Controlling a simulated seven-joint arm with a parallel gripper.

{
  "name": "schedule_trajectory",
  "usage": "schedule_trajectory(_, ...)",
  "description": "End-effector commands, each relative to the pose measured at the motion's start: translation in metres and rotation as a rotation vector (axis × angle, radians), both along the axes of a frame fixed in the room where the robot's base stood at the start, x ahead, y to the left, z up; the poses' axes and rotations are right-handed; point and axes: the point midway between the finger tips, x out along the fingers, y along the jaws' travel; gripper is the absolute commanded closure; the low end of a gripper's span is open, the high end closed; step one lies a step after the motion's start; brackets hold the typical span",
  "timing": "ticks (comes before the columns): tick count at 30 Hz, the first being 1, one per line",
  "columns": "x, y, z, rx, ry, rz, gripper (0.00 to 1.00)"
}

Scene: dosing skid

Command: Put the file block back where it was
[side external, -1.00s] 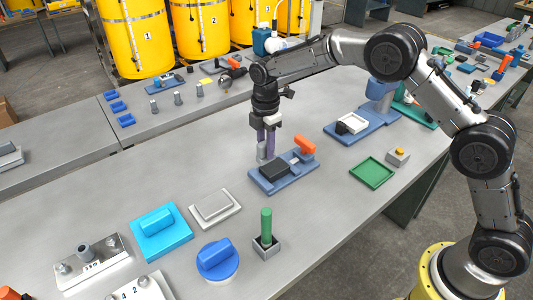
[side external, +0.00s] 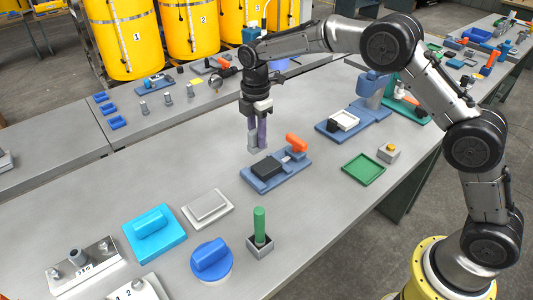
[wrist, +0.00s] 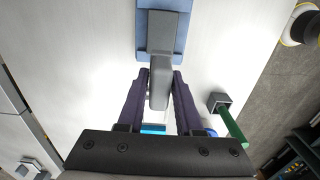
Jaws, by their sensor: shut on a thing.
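My gripper (side external: 257,132) has dark purple fingers and is shut on a grey block (side external: 252,145), taken to be the file block. The block hangs above the table just behind and left of a blue clamp fixture (side external: 298,167) and looks clear of the table. The fixture carries a dark block (side external: 267,169) and an orange handle (side external: 296,142). In the wrist view, my gripper (wrist: 160,75) pinches the narrow grey block (wrist: 159,95) between its fingers. The blue fixture (wrist: 143,50) lies beyond it. The contact faces are hidden by the fingers.
A cyan block (side external: 154,228), a grey plate (side external: 207,209), a blue round knob (side external: 211,262) and a green peg in a holder (side external: 259,228) stand nearer the camera. Table left of the fixture is clear.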

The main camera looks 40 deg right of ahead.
Motion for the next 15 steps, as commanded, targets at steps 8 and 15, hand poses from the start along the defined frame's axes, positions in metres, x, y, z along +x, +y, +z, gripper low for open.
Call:
schedule_trajectory(8, 0.002, 0.000, -0.004, 0.000, 0.002, 0.040, 1.00)
schedule_trajectory(15, -0.035, -0.012, -0.024, 0.000, 0.000, 0.110, 1.00)
